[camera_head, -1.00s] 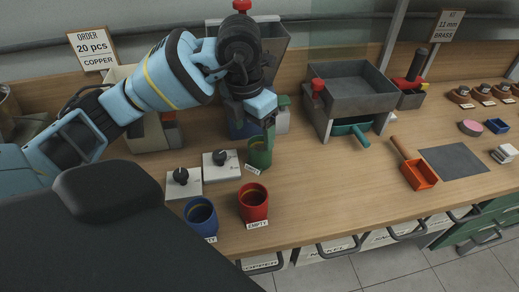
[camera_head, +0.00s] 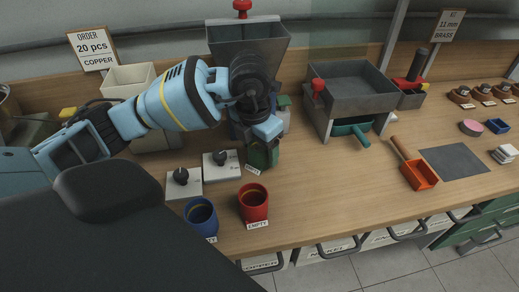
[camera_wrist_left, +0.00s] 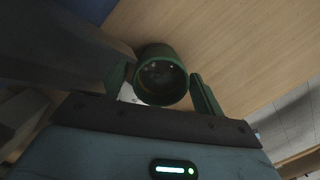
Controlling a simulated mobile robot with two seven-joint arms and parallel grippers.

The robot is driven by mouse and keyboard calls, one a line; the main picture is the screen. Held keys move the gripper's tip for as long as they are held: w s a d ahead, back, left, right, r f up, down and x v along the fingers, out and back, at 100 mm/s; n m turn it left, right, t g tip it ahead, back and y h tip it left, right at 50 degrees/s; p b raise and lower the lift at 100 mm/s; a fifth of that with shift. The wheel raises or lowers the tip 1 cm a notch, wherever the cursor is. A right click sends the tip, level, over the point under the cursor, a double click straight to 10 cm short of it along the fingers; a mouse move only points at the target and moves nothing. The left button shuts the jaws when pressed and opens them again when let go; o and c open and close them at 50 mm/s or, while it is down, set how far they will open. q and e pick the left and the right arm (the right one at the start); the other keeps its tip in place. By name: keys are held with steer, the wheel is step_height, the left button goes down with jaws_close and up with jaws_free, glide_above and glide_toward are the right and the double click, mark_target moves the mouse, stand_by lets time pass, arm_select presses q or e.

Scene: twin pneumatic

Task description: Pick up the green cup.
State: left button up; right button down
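The green cup (camera_head: 262,158) stands on the wooden bench behind the red cup, partly hidden by my left gripper (camera_head: 263,146). In the left wrist view the round green cup (camera_wrist_left: 160,76) sits between the two fingers of my left gripper (camera_wrist_left: 162,80). A finger is on each side of it, with a narrow gap showing at the right finger; contact at the left finger is unclear. The fingers are apart. A few small bright specks show inside the cup. My right gripper is not in view.
A red cup (camera_head: 253,203) and a blue cup (camera_head: 201,217) stand in front. Two white dial boxes, the nearer one (camera_head: 182,183) and the other (camera_head: 221,164), are to the left. A grey hopper (camera_head: 247,40) stands behind. The bench right of the green cup is clear.

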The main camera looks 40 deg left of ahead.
arm_select(q)
steer(key=c, duration=1)
steer(key=shift+r, duration=0.1)
